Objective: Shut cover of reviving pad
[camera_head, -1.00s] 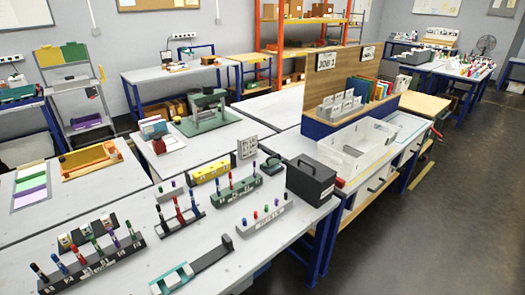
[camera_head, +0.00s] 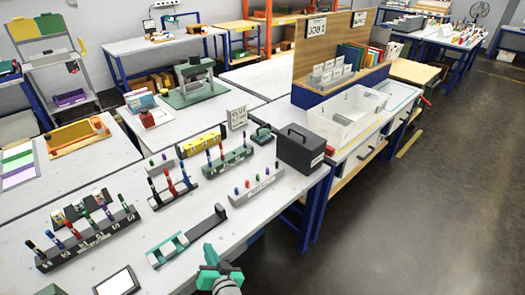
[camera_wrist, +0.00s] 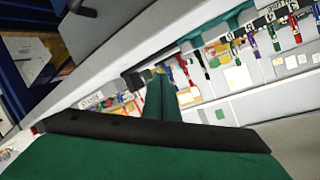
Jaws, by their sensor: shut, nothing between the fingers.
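My gripper (camera_head: 210,254) is at the bottom centre of the head view, by the front edge of the near bench. Its green fingers are together and empty; they also show in the wrist view (camera_wrist: 160,98). A flat white pad in a dark frame (camera_head: 118,282) lies at the bottom left of the head view, left of my gripper and apart from it. A green piece (camera_head: 50,290) beside it is cut off by the picture edge. I cannot tell for sure whether these are the reviving pad and its cover.
A long dark holder with a teal clamp (camera_head: 188,237) lies just left of my gripper. Pen racks (camera_head: 85,240) and a dark box with a handle (camera_head: 300,148) stand farther back. A small dark green object (camera_head: 262,134) sits by the box. The floor at right is clear.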

